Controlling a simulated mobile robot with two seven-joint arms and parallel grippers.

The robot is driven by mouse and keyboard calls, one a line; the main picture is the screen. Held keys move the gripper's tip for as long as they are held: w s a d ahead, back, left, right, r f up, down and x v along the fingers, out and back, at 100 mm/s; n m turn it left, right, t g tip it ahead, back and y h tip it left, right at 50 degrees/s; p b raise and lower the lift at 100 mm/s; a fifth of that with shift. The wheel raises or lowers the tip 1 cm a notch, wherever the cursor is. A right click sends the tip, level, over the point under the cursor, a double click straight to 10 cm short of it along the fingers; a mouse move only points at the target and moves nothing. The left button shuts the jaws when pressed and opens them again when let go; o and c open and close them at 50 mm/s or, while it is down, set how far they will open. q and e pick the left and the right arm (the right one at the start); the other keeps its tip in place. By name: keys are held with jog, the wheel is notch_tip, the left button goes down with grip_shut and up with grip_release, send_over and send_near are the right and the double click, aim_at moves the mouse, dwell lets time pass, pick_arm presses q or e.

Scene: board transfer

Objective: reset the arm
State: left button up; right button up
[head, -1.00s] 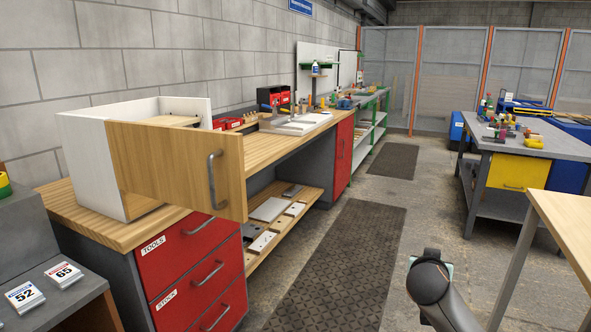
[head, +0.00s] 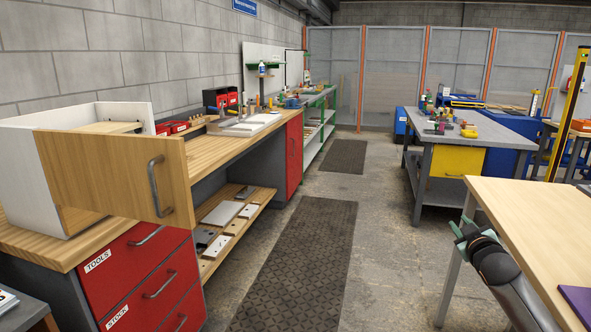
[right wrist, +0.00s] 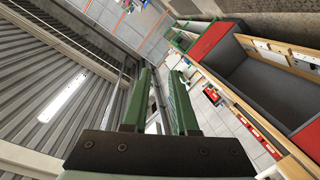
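My right gripper (head: 468,230) shows at the lower right of the head view, raised in front of the light wooden table, with green fingers. In the right wrist view its two green fingers (right wrist: 161,85) stand apart with an empty gap between them. It holds nothing and touches nothing that I can see. My left gripper is not in view.
A wooden workbench (head: 210,140) with red drawers (head: 145,270) runs along the left wall; a white box with a wooden front (head: 110,175) stands on it. A light wooden table (head: 530,215) is at right. The aisle with dark mats (head: 300,260) is clear.

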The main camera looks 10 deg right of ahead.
jog(key=s+a+f+n+g+y, duration=0.1)
jog(key=s+a+f+y, duration=0.1)
jog(key=s+a+f, duration=0.5)
jog(key=s+a+f+g+y, duration=0.1)
jog(key=s+a+f+y, duration=0.1)
jog(key=a+f, duration=0.7)
jog(key=s+a+f+n+g+y, duration=0.1)
jog(key=s+a+f+y, duration=0.1)
jog(key=s+a+f, duration=0.6)
jog(key=s+a+f+m+g+y, duration=0.15)
jog(key=s+a+f, duration=0.25)
jog(key=s+a, duration=0.4)
jog(key=s+a+f+m+g+y, duration=0.15)
jog(key=s+a+f, duration=0.35)
jog(key=s, duration=0.5)
pick_arm(q)
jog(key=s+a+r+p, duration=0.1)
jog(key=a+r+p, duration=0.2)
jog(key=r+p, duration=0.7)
jog(key=p, duration=0.4)
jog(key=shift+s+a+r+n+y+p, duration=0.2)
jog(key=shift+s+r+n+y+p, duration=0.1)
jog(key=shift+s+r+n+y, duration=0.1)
pick_arm(e)
notch_tip(320, 180, up, 12)
jog(key=s+d, duration=0.1)
jog(key=shift+s+d+f+h, duration=0.15)
jog(key=shift+s+d+h, duration=0.15)
